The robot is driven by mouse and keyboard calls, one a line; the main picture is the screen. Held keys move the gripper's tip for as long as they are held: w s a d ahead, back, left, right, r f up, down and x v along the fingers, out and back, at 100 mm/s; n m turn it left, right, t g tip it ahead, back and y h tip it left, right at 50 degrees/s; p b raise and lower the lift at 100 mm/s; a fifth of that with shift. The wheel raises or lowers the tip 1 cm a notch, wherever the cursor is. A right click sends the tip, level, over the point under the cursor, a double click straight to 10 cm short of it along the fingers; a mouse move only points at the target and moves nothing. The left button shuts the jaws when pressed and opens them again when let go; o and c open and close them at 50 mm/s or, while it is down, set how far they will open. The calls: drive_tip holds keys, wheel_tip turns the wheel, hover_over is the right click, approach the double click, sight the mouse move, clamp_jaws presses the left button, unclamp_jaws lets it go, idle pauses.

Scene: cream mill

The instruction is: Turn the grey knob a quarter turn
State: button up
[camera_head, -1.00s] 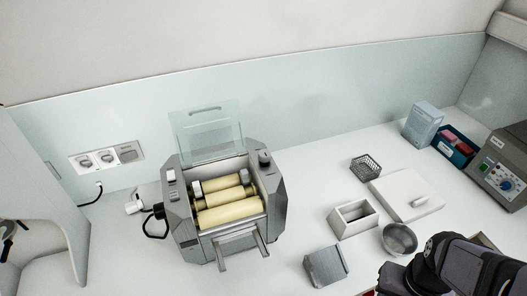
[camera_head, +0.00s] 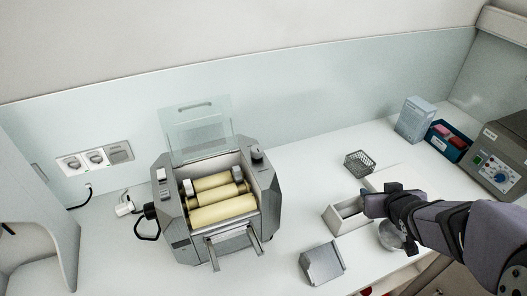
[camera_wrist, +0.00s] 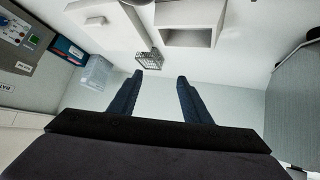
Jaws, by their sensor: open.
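The mill (camera_head: 192,245) stands left of centre on the bench, with cream rollers (camera_head: 222,210) in its open top and a clear lid raised behind. A grey knob (camera_head: 257,152) sits upright on the mill's back right corner. My gripper (camera_head: 372,203) is to the right of the mill, above the white open box, well apart from the knob. In the wrist view my gripper (camera_wrist: 160,77) has its two dark fingers spread with nothing between them. The knob does not show clearly in the wrist view.
A wire basket (camera_head: 359,163), a white open box (camera_head: 335,216), a metal bowl (camera_head: 389,236) and a grey angled block (camera_head: 321,264) stand right of the mill. A grey device with a blue dial (camera_head: 500,160) is at far right. The bench between mill and basket is clear.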

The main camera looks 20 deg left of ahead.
drive_tip(key=w+a+r+n+t+y, duration=0.1)
drive_tip(key=a+r+n+y, duration=0.1)
drive_tip(key=a, duration=0.2)
drive_tip(key=w+a+r+n+y, duration=0.1)
drive_tip(key=w+a+y, duration=0.15)
drive_tip(key=a, duration=0.25)
drive_tip(key=n+g+y+b, duration=0.2)
drive_tip(key=n+g+y, duration=0.55)
drive_tip(key=y, duration=0.35)
approach(262, 151)
drive_tip(key=a, duration=0.4)
drive_tip(key=shift+w, duration=0.35)
drive_tip(key=shift+w+a+p, duration=0.25)
drive_tip(key=shift+a+p, duration=0.25)
drive_tip(key=shift+a, duration=0.7)
drive_tip(key=shift+w+a+p, duration=0.25)
drive_tip(key=shift+a+p, duration=0.3)
drive_tip(key=shift+a, duration=0.7)
drive_tip(key=shift+w+a+p, duration=0.25)
drive_tip(key=shift+a+p, duration=0.25)
drive_tip(key=shift+a, duration=0.7)
drive_tip(key=shift+t, duration=0.25)
drive_tip(key=c, duration=1)
